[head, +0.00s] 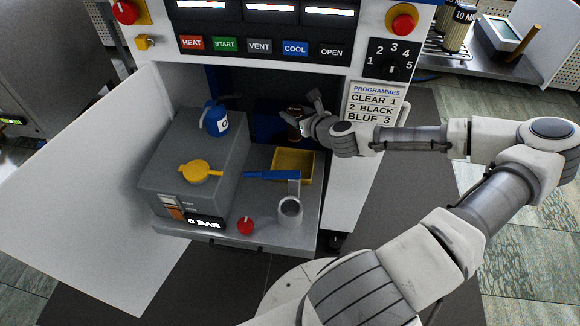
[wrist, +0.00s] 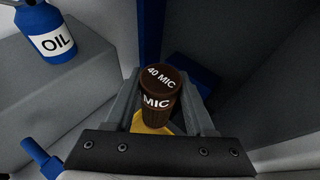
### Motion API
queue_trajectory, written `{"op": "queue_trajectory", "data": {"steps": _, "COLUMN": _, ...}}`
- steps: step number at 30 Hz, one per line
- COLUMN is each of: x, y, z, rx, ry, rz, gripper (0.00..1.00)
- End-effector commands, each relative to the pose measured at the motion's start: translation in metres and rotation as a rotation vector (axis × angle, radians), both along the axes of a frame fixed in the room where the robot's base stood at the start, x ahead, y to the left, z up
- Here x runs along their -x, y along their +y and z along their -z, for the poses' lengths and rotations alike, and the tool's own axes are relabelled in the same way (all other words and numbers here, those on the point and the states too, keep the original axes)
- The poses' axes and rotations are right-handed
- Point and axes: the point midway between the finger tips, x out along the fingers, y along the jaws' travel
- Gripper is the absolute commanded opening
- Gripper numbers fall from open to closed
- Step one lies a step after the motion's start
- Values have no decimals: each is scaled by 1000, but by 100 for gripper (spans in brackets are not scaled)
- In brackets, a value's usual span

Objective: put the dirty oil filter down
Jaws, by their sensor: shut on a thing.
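My gripper (head: 303,118) is inside the press bay, above the back of the yellow tray. It is shut on a dark brown cylindrical oil filter (wrist: 161,88) marked 40 MIC. The wrist view shows the filter between the two grey fingers (wrist: 160,104). In the head view the filter (head: 294,133) is partly hidden by my gripper. The yellow tray (head: 309,170) sits on the grey shelf; its edge also shows below the filter in the wrist view (wrist: 143,126). I cannot tell whether the filter touches the tray.
A blue oil can (head: 216,119) and a yellow cap-like part (head: 199,172) sit on the grey block (head: 166,148) at left. A blue-handled tool (head: 270,175), a grey cup (head: 290,210) and a red knob (head: 245,226) are in front. White panels flank the bay.

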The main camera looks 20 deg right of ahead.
Motion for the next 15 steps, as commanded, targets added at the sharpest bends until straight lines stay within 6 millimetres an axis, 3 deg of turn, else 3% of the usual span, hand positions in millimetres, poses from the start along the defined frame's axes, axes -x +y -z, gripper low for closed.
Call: {"op": "queue_trajectory", "data": {"steps": 15, "x": 0, "y": 1, "z": 62, "rx": -1, "ry": 0, "rz": -1, "gripper": 0}}
